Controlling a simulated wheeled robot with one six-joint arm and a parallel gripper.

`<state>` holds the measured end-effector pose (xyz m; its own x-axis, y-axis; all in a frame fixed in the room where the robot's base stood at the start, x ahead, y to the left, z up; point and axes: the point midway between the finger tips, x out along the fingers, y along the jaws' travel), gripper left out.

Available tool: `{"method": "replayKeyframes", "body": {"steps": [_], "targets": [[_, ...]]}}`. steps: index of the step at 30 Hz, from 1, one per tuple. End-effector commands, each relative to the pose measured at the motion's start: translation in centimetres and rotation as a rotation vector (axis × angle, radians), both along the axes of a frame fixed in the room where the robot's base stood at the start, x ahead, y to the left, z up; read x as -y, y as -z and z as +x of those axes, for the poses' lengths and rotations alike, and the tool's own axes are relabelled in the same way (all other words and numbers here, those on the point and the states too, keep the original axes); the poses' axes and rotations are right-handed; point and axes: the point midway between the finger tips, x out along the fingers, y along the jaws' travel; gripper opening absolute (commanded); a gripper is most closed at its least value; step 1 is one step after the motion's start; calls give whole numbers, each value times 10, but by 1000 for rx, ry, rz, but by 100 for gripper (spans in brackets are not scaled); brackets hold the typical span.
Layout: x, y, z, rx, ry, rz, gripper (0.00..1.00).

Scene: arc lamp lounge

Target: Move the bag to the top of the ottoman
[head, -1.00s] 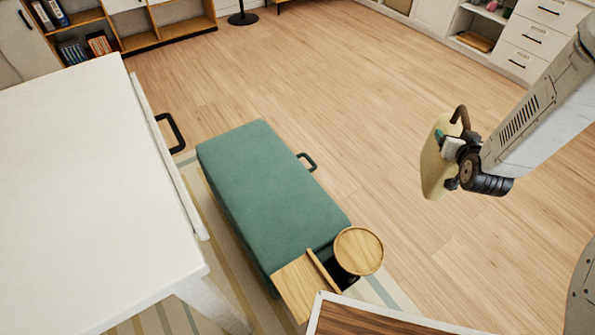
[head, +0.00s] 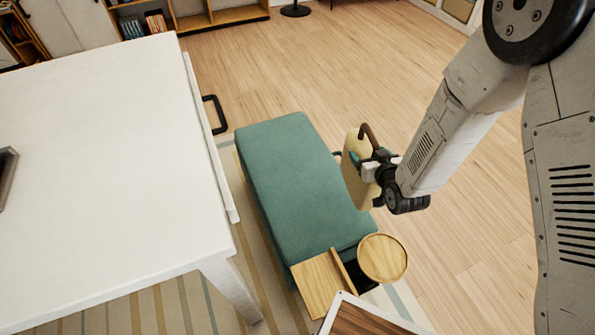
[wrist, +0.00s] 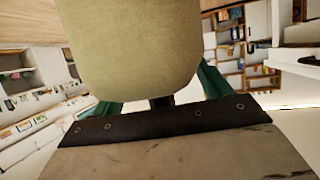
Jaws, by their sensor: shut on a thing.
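The bag (head: 354,180) is pale yellow-beige with a brown handle. It hangs upright in my gripper (head: 372,170), which is shut on it, and it fills the upper middle of the wrist view (wrist: 130,45). The green ottoman (head: 300,185) lies left of the bag in the head view, with a bare, flat top. The bag overlaps the ottoman's right edge in the picture, and I cannot tell its height above it. The fingers are mostly hidden by the bag and wrist.
A wooden tray (head: 318,285) and a round wooden top (head: 382,258) sit at the ottoman's near end. The wooden floor (head: 250,70) behind is clear.

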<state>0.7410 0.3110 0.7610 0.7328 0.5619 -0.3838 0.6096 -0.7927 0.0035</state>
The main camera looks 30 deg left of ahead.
Motion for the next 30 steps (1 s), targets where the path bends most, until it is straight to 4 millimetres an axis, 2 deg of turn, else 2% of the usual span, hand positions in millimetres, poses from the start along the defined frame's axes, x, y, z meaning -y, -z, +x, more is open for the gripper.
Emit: {"method": "replayKeyframes", "body": {"steps": [1, 6, 12, 17, 24, 30], "targets": [[-17, 6, -10, 0, -35, 1, 21], [-58, 20, -37, 0, -123, 2, 21], [-86, 31, -59, 1, -187, 3, 21], [-95, 41, -66, -1, -208, 2, 21], [-95, 82, -67, -1, -209, 2, 21], [-95, 99, -66, 0, -208, 2, 21]]}}
